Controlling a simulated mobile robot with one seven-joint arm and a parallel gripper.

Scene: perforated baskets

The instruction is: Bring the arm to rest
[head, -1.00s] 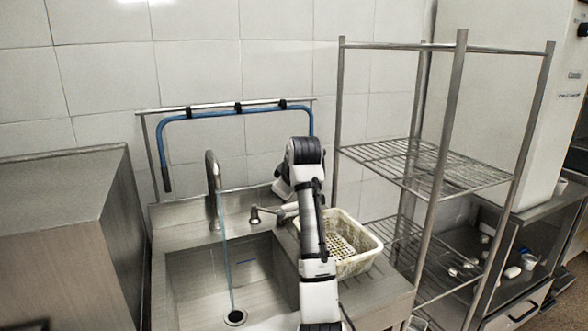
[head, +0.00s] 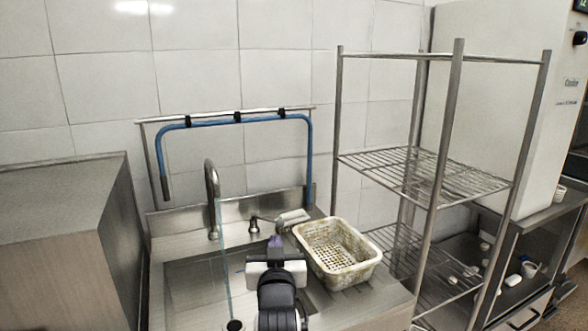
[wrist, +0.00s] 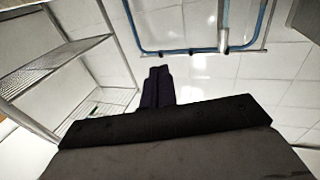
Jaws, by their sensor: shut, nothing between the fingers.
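My gripper (head: 275,243) is over the sink in the head view, pulled back low in the picture and pointing away toward the wall. Its fingers are together with nothing between them. In the wrist view the closed dark fingers (wrist: 158,87) point toward the tiled wall, and no object is held. The perforated basket (head: 338,254), off-white and stained, stands upright and looks empty on the counter to the right of my gripper, apart from it.
The metal sink (head: 190,285) has a tap (head: 212,190) with water running at its left. A blue hose (head: 240,119) hangs on a rail behind. A wire rack (head: 425,176) stands at the right, and a steel cabinet (head: 60,200) at the left. The air above the sink is clear.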

